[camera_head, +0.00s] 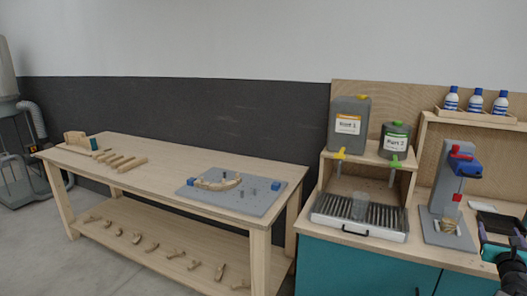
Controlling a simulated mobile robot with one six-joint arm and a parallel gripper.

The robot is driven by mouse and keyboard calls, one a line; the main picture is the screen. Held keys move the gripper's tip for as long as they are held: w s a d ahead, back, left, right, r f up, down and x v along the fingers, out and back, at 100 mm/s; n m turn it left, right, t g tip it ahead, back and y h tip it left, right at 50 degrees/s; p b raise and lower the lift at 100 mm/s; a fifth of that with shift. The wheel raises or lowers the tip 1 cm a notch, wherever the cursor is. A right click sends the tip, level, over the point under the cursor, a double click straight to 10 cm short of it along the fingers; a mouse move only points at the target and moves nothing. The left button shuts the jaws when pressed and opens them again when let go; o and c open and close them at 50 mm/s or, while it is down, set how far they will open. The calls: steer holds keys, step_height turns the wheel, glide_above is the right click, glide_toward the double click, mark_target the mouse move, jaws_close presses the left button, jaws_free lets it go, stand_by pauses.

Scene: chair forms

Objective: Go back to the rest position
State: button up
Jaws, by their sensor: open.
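My gripper (500,241) shows at the lower right edge, partly cut off by the frame. It looks dark with teal parts, and its jaws are open with nothing seen between them. The dark end of my arm (513,272) runs down out of the picture below it. My gripper appears over the right end of the teal cabinet's wooden top, right of the grey press stand (445,195). I cannot tell its exact height above the top.
A wooden workbench (150,160) holds a grey plate (232,195) with a curved wooden part, plus wooden sticks. The teal cabinet (365,268) carries two labelled containers (349,120), a clear cup (360,206) on a drip tray, and a dark tablet-like item (500,222). Bottles (476,101) stand on a shelf.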

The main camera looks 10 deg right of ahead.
steer(key=w+a+f+n+y, duration=0.45)
steer(key=w+a+n, duration=0.2)
steer(key=a, duration=0.35)
steer(key=w+a+f+n+y, duration=0.3)
steer(key=w+a+f+n, duration=0.2)
steer(key=w+a, duration=0.3)
steer(key=w+a+f+n+y, duration=0.35)
steer(key=w+a+n, duration=0.2)
steer(key=a, duration=0.55)
steer(key=a+f+n+g+y, duration=0.2)
steer(key=a+f+n, duration=0.25)
steer(key=a, duration=0.45)
steer(key=w+a+f+n+g+y, duration=0.1)
steer(key=a+f+n+g, duration=0.1)
steer(key=a+f+n, duration=0.5)
steer(key=a+f+n+g+y, duration=0.15)
steer(key=a+f, duration=0.25)
steer(key=a, duration=0.7)
steer(key=s+a+f+n+g+h, duration=0.1)
steer(key=s+a+f+n+g, duration=0.35)
steer(key=s+a+n, duration=0.3)
steer(key=s+a+f+n+g+h, duration=0.2)
steer(key=s+a+f+n+g, duration=0.1)
steer(key=s+a+f+n, duration=0.5)
steer(key=s+f+m+g+b, duration=0.1)
steer(key=s+f+g+b, duration=0.4)
steer(key=s+f, duration=1.9)
steer(key=shift+a+f+m+b, duration=0.3)
steer(key=shift+f+b, duration=0.9)
steer(key=shift+b, duration=1.3)
